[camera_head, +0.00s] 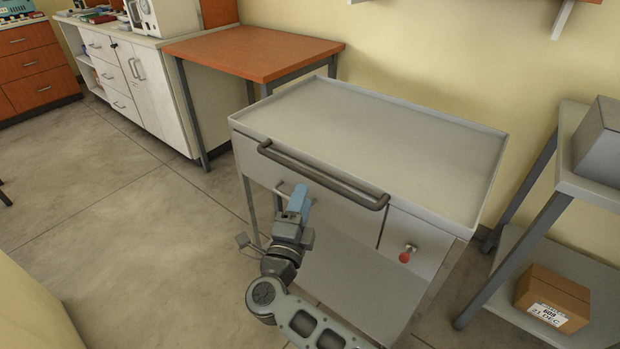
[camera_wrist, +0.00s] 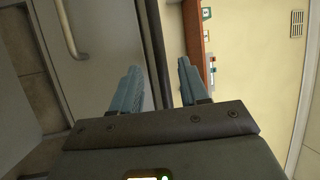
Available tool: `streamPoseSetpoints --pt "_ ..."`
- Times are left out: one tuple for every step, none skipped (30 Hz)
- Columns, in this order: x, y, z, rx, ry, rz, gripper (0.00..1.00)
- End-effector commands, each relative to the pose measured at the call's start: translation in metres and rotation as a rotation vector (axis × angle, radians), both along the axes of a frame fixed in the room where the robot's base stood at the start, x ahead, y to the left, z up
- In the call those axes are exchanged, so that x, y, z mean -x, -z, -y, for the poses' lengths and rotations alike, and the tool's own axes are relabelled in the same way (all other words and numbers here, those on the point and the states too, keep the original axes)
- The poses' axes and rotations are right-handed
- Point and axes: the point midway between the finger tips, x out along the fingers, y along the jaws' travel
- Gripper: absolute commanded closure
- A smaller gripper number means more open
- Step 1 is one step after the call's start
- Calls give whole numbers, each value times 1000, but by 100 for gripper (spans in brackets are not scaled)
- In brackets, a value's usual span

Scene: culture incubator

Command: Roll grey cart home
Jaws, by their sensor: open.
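The grey cart (camera_head: 385,140) stands in the middle of the head view, with a flat, empty, rimmed top. A dark bar handle (camera_head: 320,176) runs along its near upper edge. A red knob (camera_head: 404,257) is on its front, lower right. My gripper (camera_head: 300,195) is just in front of the cart, near the left half of the handle. In the wrist view my gripper (camera_wrist: 160,72) is open, its blue fingers apart. The dark handle bar (camera_wrist: 153,35) shows in the gap between them; contact cannot be told. The cart's front (camera_wrist: 95,70) fills the left there.
A brown-topped table (camera_head: 255,52) stands behind the cart to the left, beside white cabinets (camera_head: 130,80). A grey shelf rack (camera_head: 545,200) with a cardboard box (camera_head: 552,298) stands close at right. The wall is behind. Floor (camera_head: 110,190) at left is clear.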

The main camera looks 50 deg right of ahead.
Motion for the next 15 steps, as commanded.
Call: streamPoseSetpoints --pt "-3 0 2 -6 7 3 56" --pt "-3 0 3 -9 9 4 56" --pt "-5 0 6 -11 10 5 56" --pt "-6 -1 8 -11 10 5 56" --pt "-7 -2 11 -11 10 5 56" --pt "-9 -3 16 -10 11 5 56" --pt "-11 -4 20 -10 12 6 56" --pt "-13 -5 24 -10 12 6 56" --pt "-15 -6 30 -10 12 6 56" --pt "-18 -7 34 -10 11 4 56" --pt "-20 -8 38 -10 10 4 56" --pt "-22 -9 44 -9 11 5 56" --pt "-24 -10 48 -9 11 6 56" --pt "-25 -11 52 -9 11 6 56" --pt "-28 -11 56 -9 10 6 56"
